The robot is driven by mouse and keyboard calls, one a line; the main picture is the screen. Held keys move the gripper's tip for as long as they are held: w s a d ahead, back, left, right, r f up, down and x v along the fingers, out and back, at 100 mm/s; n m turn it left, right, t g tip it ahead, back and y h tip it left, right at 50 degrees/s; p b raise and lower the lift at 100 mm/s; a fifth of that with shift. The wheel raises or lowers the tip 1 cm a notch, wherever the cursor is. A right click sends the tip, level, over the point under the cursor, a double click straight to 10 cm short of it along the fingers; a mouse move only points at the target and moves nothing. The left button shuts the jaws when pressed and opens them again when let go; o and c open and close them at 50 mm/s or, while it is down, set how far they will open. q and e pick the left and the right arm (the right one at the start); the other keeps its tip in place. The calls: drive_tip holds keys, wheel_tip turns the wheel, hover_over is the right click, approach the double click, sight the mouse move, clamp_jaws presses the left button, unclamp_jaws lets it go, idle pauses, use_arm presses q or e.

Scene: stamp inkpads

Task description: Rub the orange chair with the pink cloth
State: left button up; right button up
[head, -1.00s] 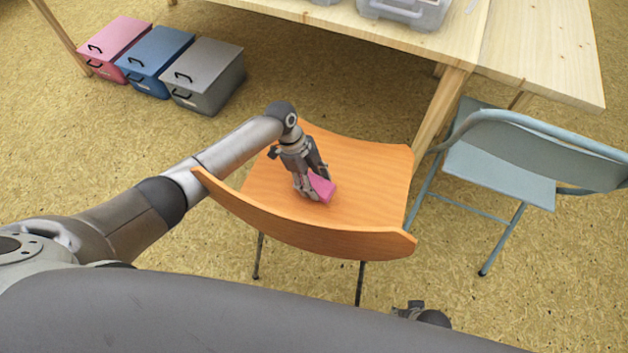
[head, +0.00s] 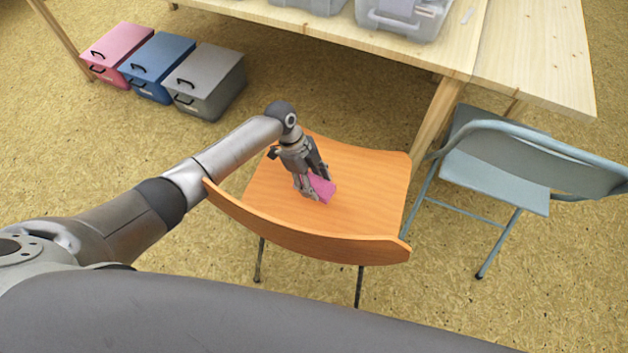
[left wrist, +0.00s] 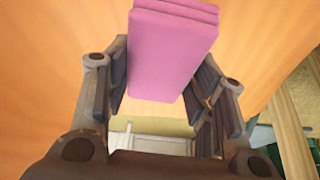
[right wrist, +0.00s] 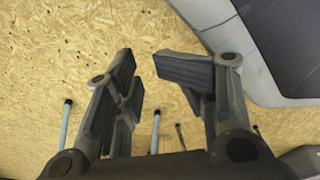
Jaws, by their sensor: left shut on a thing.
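The orange chair (head: 365,180) stands in the middle of the head view, its curved backrest towards me. My left gripper (head: 312,190) is over the seat, shut on the pink cloth (head: 323,188). The cloth is a folded block and is at the seat surface; I cannot tell whether it presses on it. In the left wrist view the cloth (left wrist: 168,50) sits between the fingers with the orange seat (left wrist: 55,60) behind it. My right gripper (right wrist: 145,75) shows in the right wrist view, open and empty above the floor. It is not visible in the head view.
A wooden table (head: 530,60) with clear plastic bins (head: 405,18) stands behind the chair. A blue-grey folding chair (head: 500,180) is to the right. Pink (head: 110,52), blue (head: 155,65) and grey (head: 205,80) boxes sit on the floor at the back left.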

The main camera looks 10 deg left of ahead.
use_arm(q)
drive_tip(key=shift+r, duration=0.3)
use_arm(e)
drive_tip(key=shift+s+a+f, duration=0.1)
drive_tip(key=shift+s+f, duration=0.15)
drive_tip(key=shift+s, duration=0.4)
drive_tip(key=shift+s+f, duration=0.25)
drive_tip(key=shift+s, duration=0.35)
use_arm(q)
drive_tip(key=shift+r, duration=0.1)
use_arm(e)
drive_tip(key=shift+w, duration=0.3)
use_arm(q)
drive_tip(key=shift+r+p, duration=0.3)
drive_tip(key=shift+p, duration=0.2)
drive_tip(key=shift+r, duration=0.1)
drive_tip(key=shift+r+p, duration=0.45)
drive_tip(key=shift+p, duration=0.05)
drive_tip(key=shift+r+p, duration=0.55)
drive_tip(key=shift+r, duration=0.05)
use_arm(e)
drive_tip(key=s+d+f, duration=0.1)
drive_tip(key=s, duration=0.7)
drive_tip(key=shift+s+d+f+g, duration=0.15)
drive_tip(key=shift+d+f+g, duration=0.15)
drive_tip(key=shift+g, duration=0.1)
drive_tip(key=shift+r, duration=0.15)
